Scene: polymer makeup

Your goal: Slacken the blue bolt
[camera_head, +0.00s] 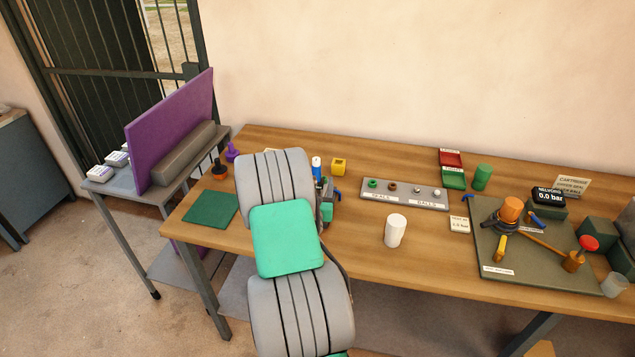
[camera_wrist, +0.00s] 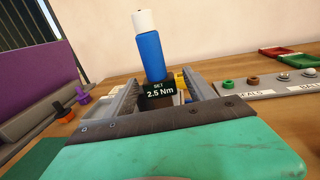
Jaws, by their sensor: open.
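A driver tool (camera_wrist: 150,55) stands upright, with a blue handle, a white top and a display reading "SET 2.5 Nm". Its top also shows in the head view (camera_head: 317,166). My gripper (camera_wrist: 163,88) is open, its two fingers on either side of the driver's lower part in the picture. I cannot tell whether they touch it.
The fixture plate (camera_head: 492,262) carries an orange cylinder (camera_head: 511,208), a red knob (camera_head: 589,243) and a "0.0 bar" display (camera_head: 548,196). A white cylinder (camera_head: 396,230) stands mid-table. A grey parts strip (camera_head: 405,193) lies behind it. A green mat (camera_head: 211,208) lies at left.

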